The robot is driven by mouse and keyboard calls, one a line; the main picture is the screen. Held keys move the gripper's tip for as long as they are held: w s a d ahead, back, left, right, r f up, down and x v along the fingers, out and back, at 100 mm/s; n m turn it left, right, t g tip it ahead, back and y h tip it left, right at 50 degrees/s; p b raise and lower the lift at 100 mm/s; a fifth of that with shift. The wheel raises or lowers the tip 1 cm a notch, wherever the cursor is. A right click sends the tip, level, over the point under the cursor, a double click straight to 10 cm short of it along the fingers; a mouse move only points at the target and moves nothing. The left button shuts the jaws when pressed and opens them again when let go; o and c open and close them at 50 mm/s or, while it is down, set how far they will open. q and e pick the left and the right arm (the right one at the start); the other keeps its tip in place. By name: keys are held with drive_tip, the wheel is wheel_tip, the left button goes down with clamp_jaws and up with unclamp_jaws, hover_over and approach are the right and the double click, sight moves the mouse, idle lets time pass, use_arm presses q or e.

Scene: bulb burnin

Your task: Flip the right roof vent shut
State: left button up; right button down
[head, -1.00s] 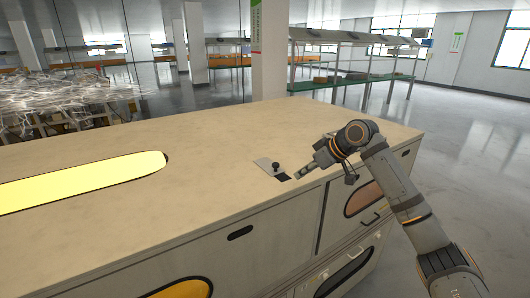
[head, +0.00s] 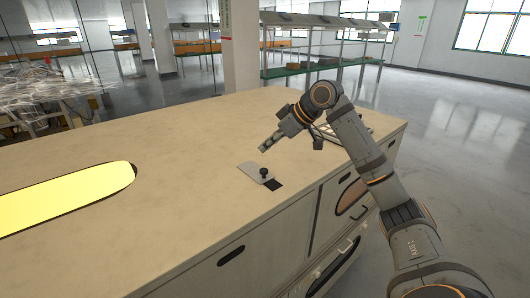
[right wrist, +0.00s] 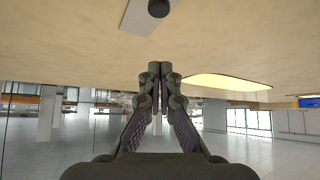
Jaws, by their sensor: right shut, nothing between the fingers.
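The right roof vent is a small pale grey plate (head: 252,169) with a black knob (head: 263,172), on the beige cabinet top. A dark opening (head: 274,185) shows at its front right edge, partly uncovered. In the right wrist view the plate (right wrist: 137,16) and the knob (right wrist: 158,8) show at the top edge, cut off. My right gripper (head: 265,148) is shut and empty. Its tips are just behind the knob in the head view, apart from the plate and seemingly above the top. In the right wrist view its fingertips (right wrist: 160,68) meet. My left gripper is out of view.
The beige cabinet top (head: 180,200) is mostly clear. A glowing yellow window (head: 70,196) lies in it at the left. A slotted panel (head: 364,131) is partly hidden behind my right arm. Drawer handles (head: 346,245) stick out of the front. Shelving (head: 320,67) stands well behind.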

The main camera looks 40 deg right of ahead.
sight(262, 169)
drive_tip(key=p+x, duration=0.3)
drive_tip(key=x, duration=0.5)
drive_tip(key=shift+r, duration=0.1)
drive_tip(key=shift+s+d+f+p, duration=0.7)
drive_tip(key=shift+s+d+f, duration=0.15)
drive_tip(key=shift+s, duration=0.2)
drive_tip(key=shift+s+d, duration=0.15)
drive_tip(key=shift+s, duration=0.25)
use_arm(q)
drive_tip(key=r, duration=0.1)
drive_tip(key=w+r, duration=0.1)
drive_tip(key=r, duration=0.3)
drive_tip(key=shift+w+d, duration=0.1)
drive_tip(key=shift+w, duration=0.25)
use_arm(e)
drive_tip(key=shift+w, duration=0.1)
